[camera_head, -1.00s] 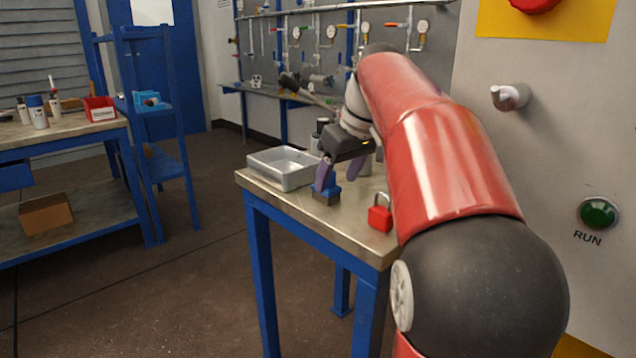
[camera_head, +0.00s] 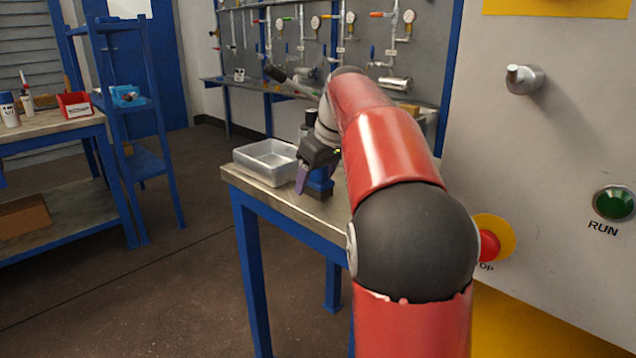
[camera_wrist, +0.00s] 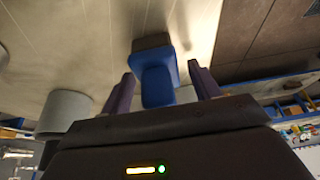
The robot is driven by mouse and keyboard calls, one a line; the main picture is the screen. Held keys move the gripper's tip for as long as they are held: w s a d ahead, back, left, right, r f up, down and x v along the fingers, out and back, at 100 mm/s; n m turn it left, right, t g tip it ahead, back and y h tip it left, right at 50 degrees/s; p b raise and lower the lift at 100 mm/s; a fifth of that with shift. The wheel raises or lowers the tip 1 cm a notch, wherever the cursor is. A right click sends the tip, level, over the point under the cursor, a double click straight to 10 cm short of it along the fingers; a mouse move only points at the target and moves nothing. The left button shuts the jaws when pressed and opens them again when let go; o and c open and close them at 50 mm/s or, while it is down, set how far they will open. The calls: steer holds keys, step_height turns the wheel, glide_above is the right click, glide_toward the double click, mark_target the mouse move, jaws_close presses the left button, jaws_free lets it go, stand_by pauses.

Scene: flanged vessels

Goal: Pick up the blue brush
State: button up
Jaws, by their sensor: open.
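The blue brush (camera_head: 320,182), a blue block with a darker base, stands on the workbench near its front edge. In the wrist view the brush (camera_wrist: 158,82) shows between the two purple fingers, with a gap on each side. My gripper (camera_wrist: 161,78) is open and empty, pointing down at the brush. In the head view my gripper (camera_head: 309,176) is right at the brush, with one finger on its left side. The other finger is hidden there. I cannot tell how far down the fingers reach around the brush.
A grey cylinder (camera_wrist: 66,112) stands near my gripper in the wrist view. A wall panel with a red stop button (camera_head: 489,245) is close on the right. The floor left of the bench is clear.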

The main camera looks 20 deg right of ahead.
steer(key=shift+c, duration=0.4)
steer(key=c, duration=1)
steer(key=shift+r, duration=0.1)
step_height(320, 180, up, 10)
steer(key=p, duration=0.2)
steer(key=shift+p, duration=0.4)
steer(key=o, duration=0.4)
steer(key=shift+c, duration=1.4)
